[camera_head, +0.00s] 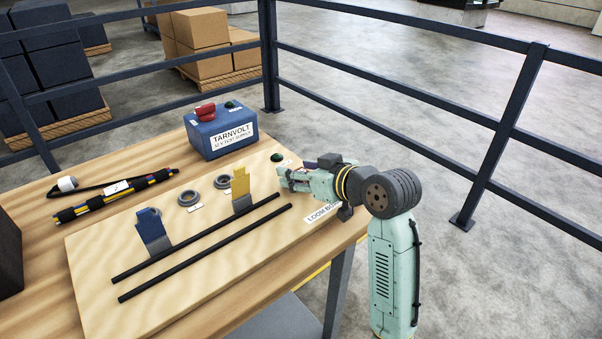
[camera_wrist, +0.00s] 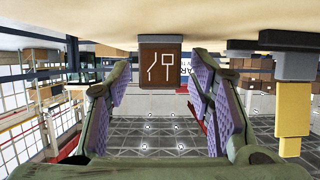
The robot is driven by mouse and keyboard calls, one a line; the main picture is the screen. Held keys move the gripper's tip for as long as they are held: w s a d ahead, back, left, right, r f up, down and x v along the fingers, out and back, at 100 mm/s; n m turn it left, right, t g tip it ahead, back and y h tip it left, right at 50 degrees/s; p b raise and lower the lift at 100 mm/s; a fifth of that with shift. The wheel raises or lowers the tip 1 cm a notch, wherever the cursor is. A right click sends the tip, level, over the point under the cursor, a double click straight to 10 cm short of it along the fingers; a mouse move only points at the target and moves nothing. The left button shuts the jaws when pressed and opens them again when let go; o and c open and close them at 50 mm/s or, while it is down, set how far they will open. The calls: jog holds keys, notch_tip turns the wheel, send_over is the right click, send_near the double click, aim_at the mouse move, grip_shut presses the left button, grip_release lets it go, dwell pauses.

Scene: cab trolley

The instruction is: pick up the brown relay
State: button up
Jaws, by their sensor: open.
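The brown relay (camera_wrist: 160,62) shows in the wrist view as a dark brown block with a white circuit symbol on its face. It meets the pale loom board (camera_wrist: 130,18), which fills the top of this inverted-looking view. My gripper (camera_wrist: 158,92) is open, with its purple-padded fingers spread to the left and right of the relay. I see no clear contact, and the depth between pads and relay is hard to judge. In the head view my gripper (camera_head: 286,180) is low over the board's right part, and I cannot make out the relay there.
A yellow piece (camera_head: 241,186) in a grey holder stands left of my gripper, and a blue one (camera_head: 149,223) farther left. Two grey rings and two black rods lie on the board. A blue TARNVOLT box (camera_head: 221,136) stands behind.

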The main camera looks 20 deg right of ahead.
jog(key=shift+w+f, duration=0.1)
jog(key=shift+w, duration=0.05)
jog(key=shift+c, duration=0.5)
grip_shut()
